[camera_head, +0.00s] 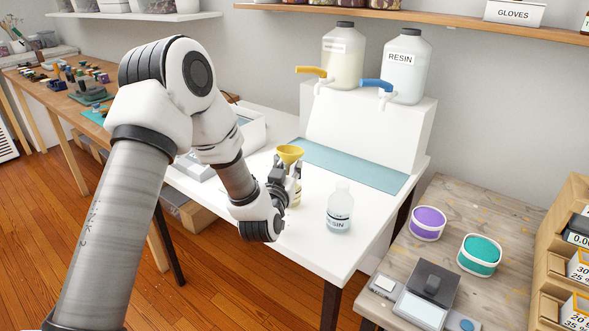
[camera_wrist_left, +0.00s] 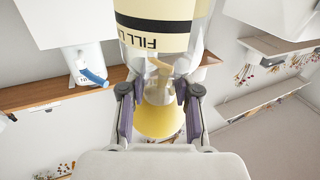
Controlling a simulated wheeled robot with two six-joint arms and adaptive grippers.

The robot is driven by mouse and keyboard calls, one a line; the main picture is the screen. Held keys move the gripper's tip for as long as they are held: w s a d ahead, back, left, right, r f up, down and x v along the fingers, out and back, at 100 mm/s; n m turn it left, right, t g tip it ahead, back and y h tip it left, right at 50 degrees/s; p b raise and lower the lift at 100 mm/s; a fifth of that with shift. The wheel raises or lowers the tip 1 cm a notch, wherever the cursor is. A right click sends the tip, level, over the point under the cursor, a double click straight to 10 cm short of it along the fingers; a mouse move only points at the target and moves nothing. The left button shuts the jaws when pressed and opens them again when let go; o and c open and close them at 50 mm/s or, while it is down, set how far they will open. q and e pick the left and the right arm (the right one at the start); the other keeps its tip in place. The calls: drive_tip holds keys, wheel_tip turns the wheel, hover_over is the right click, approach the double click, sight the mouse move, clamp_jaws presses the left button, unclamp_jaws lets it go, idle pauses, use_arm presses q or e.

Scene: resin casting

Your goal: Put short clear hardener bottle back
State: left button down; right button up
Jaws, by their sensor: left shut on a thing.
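The short clear hardener bottle (camera_head: 295,200) holds pale yellow liquid and is partly hidden behind my left gripper (camera_head: 287,178) over the white table. In the left wrist view the bottle (camera_wrist_left: 165,42) appears upside down, with a black fill-line mark on its side. My left gripper (camera_wrist_left: 160,108) is shut around the bottle's upper part near the funnel. I cannot tell whether the bottle's base touches the table. My right gripper is out of view.
A clear bottle labelled RESIN (camera_head: 340,208) stands just right of the gripper. Two large tapped jugs (camera_head: 404,68) (camera_head: 343,58) stand on a white riser (camera_head: 345,125) behind a blue-green mat (camera_head: 350,165). A side bench at right holds tubs (camera_head: 428,224) and a scale (camera_head: 425,295).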

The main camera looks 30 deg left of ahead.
use_arm(q)
drive_tip(key=shift+w+a+f, duration=0.1)
drive_tip(key=shift+w+f, duration=0.25)
drive_tip(key=c, duration=0.8)
unclamp_jaws()
drive_tip(key=shift+s+r, duration=0.15)
drive_tip(key=shift+s, duration=0.05)
drive_tip(key=shift+c, duration=0.2)
drive_tip(key=shift+s+r, duration=0.1)
drive_tip(key=p+v, duration=0.1)
drive_tip(key=v, duration=1.1)
